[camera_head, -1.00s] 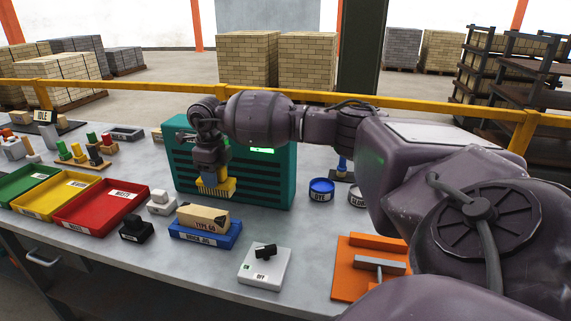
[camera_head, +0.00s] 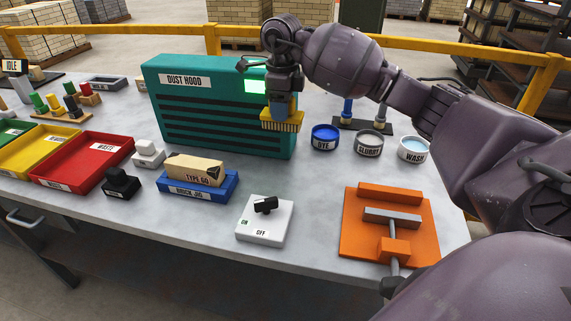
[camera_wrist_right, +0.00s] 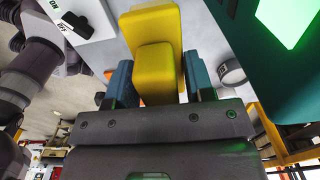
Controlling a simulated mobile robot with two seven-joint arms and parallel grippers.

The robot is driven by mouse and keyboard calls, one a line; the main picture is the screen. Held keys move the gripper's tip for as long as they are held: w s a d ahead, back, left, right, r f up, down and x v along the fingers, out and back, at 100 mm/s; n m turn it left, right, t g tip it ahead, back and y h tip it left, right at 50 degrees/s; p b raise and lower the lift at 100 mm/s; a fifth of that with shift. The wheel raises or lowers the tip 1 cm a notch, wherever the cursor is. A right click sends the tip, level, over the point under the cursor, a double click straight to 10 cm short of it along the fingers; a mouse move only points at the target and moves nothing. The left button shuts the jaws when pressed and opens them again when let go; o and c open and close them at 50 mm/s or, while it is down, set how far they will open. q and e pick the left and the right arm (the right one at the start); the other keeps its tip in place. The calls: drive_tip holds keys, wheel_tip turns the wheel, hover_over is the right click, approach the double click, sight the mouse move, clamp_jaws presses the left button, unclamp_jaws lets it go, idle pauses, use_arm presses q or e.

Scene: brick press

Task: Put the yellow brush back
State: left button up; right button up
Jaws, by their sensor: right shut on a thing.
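The yellow brush (camera_head: 282,121) is held in my right gripper (camera_head: 283,103), in front of the right end of the teal dust hood and above the table. Its yellow bristles hang downward. In the right wrist view the yellow brush (camera_wrist_right: 152,50) sits between the two blue-grey fingers of my right gripper (camera_wrist_right: 158,85). A dark stand (camera_head: 362,126) behind the cups holds a blue-handled tool (camera_head: 348,110) and a grey one (camera_head: 380,114); my arm hides part of it. My left gripper is not in view.
The dust hood (camera_head: 215,105) has a lit green panel. The dye (camera_head: 324,138), slurry (camera_head: 368,144) and wash (camera_head: 413,149) cups stand right of it. In front are a brick on a blue jig (camera_head: 197,189), a switch box (camera_head: 265,221) and an orange clamp (camera_head: 389,222).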

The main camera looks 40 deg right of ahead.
wheel_tip(320, 180, down, 15)
drive_tip(key=shift+f+b, duration=0.2)
drive_tip(key=shift+b, duration=0.35)
drive_tip(key=shift+f, duration=0.4)
drive_tip(key=shift+f, duration=0.15)
drive_tip(key=o, duration=0.8)
drive_tip(key=shift+o, duration=0.2)
